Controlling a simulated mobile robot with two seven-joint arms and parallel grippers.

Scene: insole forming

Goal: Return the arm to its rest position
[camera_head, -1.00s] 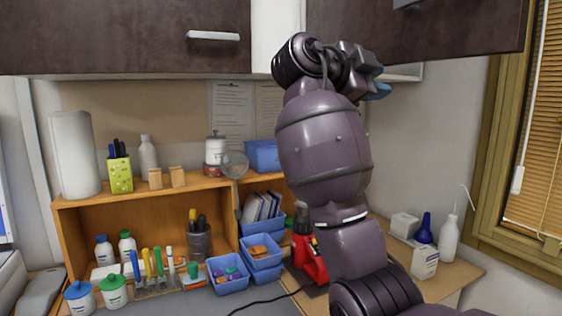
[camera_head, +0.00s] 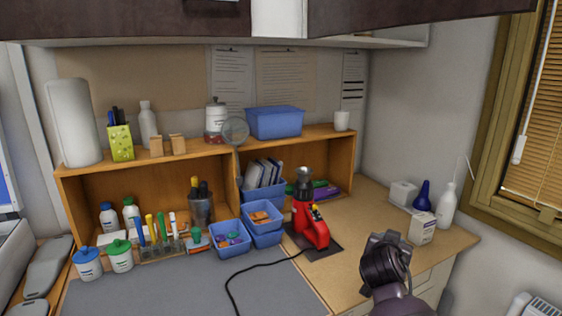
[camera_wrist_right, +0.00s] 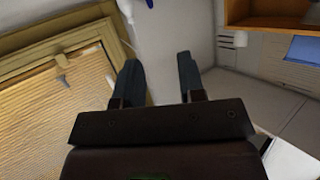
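My right arm shows at the lower right of the head view, low over the front of the wooden counter (camera_head: 345,275). Behind the fingers are a pale wall and the window blind (camera_wrist_right: 60,105). My left arm and gripper are in neither current view.
A red device (camera_head: 312,232) stands on a dark mat near the arm. A wooden shelf (camera_head: 215,152) holds bins and tools. Dark cabinets (camera_head: 120,20) hang overhead.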

